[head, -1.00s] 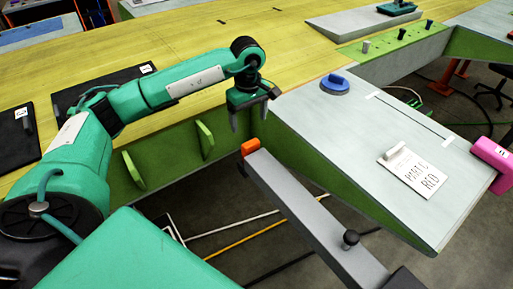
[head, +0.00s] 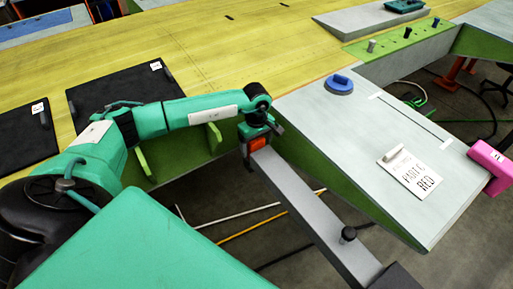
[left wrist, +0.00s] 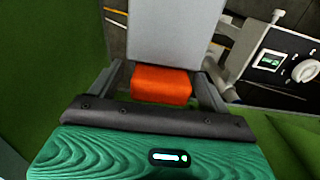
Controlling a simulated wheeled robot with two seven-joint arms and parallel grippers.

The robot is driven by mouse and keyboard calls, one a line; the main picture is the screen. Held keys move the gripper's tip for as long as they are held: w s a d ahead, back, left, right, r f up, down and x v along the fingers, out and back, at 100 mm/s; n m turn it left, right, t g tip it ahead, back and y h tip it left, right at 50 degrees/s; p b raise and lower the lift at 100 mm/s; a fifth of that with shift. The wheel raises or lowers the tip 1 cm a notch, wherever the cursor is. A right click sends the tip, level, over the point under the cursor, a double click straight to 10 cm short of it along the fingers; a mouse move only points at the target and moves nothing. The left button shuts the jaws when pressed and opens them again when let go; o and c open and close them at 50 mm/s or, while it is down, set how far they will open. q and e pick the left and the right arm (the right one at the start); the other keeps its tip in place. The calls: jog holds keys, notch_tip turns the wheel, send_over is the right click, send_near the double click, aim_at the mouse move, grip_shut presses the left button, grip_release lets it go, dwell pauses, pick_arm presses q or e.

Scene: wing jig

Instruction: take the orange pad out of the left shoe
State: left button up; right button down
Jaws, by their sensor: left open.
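The orange pad (head: 257,144) sits at the far end of a grey bar-shaped shoe (head: 308,212), close to the green side of the wing jig. In the left wrist view the pad (left wrist: 161,84) lies between the two fingers of my left gripper (left wrist: 163,88), at the end of the grey bar (left wrist: 175,35). My left gripper (head: 257,150) is open, with one finger on each side of the pad. I cannot tell whether either finger touches it. My right gripper is not in view.
A pale panel (head: 335,125) with a blue round-handled piece (head: 339,84) and a lettered white card (head: 409,173) lies right of the gripper. A pink block (head: 490,165) is at its right edge.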

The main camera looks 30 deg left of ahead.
pick_arm(q)
jog(key=c, duration=1.1)
